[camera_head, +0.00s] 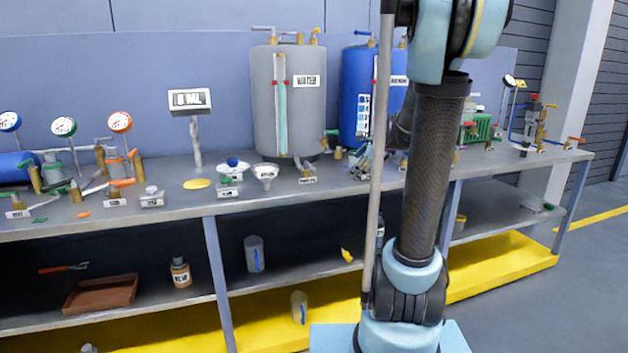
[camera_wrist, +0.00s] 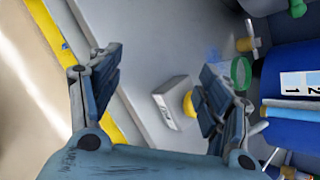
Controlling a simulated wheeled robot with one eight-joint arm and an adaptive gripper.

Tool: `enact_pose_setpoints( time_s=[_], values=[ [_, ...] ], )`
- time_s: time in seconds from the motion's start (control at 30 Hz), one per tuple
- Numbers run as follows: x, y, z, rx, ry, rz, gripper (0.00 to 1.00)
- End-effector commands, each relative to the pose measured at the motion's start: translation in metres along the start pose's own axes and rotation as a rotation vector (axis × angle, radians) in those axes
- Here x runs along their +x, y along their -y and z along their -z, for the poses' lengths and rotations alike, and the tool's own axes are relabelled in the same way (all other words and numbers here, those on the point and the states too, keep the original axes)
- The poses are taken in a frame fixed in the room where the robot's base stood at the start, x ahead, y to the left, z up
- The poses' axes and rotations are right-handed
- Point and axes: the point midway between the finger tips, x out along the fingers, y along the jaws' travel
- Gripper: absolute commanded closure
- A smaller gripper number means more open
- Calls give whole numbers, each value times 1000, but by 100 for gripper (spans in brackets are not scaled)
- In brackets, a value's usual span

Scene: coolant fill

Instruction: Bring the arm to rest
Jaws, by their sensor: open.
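My gripper (camera_wrist: 163,75) is open in the wrist view, with its two dark fingers wide apart and nothing between them. Beyond the fingers is the grey bench top, with a small pale labelled block (camera_wrist: 174,102) and a yellow piece partly behind the right finger. In the head view my arm stands upright right of centre. My gripper shows only partly there, low in front of the blue tank (camera_head: 360,90); the arm and a grey pole hide the rest. I cannot tell its exact height over the bench.
The long workbench (camera_head: 100,220) carries a grey water tank (camera_head: 302,120), a display reading 0 ML (camera_head: 190,99), gauges and valves at left, and a green unit (camera_head: 482,127) at right. A lower shelf holds a brown tray (camera_head: 100,294) and a bottle (camera_head: 180,273). Floor at right is clear.

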Motion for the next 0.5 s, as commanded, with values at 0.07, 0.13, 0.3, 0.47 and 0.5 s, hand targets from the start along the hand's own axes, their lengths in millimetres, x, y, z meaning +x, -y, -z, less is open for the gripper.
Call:
enact_pose_setpoints(
  time_s=[0.07,0.13,0.3,0.47,0.5],
  values=[
    [-10,-26,-2,-117,-25,-32,29],
    [-19,-48,-1,-225,-47,-64,29],
    [-39,-101,5,-487,-91,-144,29],
    [-58,-149,15,-729,-121,-229,29],
    [-62,-162,19,-789,-126,-253,29]
  ],
)
